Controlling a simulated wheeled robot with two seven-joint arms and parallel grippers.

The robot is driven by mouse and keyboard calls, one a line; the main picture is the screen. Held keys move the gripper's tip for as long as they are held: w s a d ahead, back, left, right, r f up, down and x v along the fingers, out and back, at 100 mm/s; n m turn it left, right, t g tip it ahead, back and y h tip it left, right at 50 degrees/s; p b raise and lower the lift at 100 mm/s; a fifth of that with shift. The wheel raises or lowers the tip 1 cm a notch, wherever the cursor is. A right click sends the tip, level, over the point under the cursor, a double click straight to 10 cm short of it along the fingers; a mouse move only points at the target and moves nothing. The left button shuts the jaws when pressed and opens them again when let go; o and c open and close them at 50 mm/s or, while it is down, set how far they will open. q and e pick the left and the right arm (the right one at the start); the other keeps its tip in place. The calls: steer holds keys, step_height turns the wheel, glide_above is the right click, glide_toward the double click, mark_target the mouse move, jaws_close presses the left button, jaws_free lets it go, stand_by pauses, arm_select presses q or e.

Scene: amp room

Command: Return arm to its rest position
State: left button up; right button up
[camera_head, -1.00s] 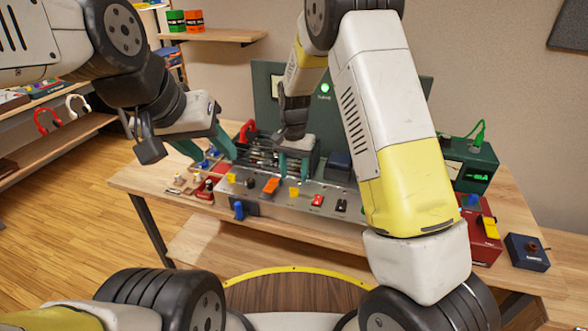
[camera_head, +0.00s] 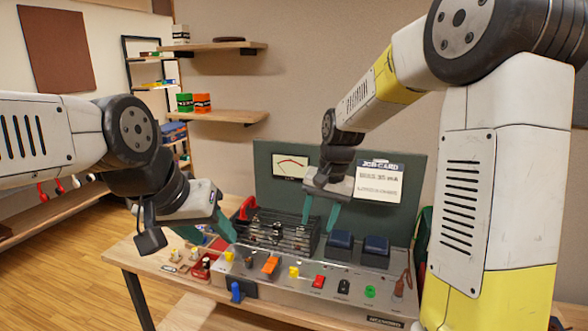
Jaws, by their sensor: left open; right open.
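My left gripper (camera_head: 222,226) comes in from the left with its teal fingers pointing down, open, beside the left end of the amp chassis (camera_head: 270,283). Nothing shows between its fingers. My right gripper (camera_head: 318,218) hangs with two spread teal fingers pointing down, open and empty. It is in front of the dark green back panel (camera_head: 268,180), by the right side of the wire cage (camera_head: 262,232). Whether its tips touch anything I cannot tell. My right arm crosses the right side of the view and hides part of the bench.
A job card (camera_head: 380,182) and a meter (camera_head: 290,167) are on the panel. Small parts lie on the wooden bench (camera_head: 145,262) at left. Wall shelves (camera_head: 225,116) stand behind; floor shows at left.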

steer(key=s+d+r+n+t, duration=0.1)
steer(key=s+d+r, duration=0.1)
steer(key=s, duration=0.4)
steer(key=s+d+r+n+t, duration=0.1)
steer(key=s+d+r+t, duration=0.1)
steer(key=s, duration=0.5)
steer(key=s+d+r+n+t, duration=0.1)
steer(key=s+d+r, duration=0.3)
steer(key=s, duration=0.3)
steer(key=shift+r, duration=0.75)
steer(key=shift+s, duration=0.1)
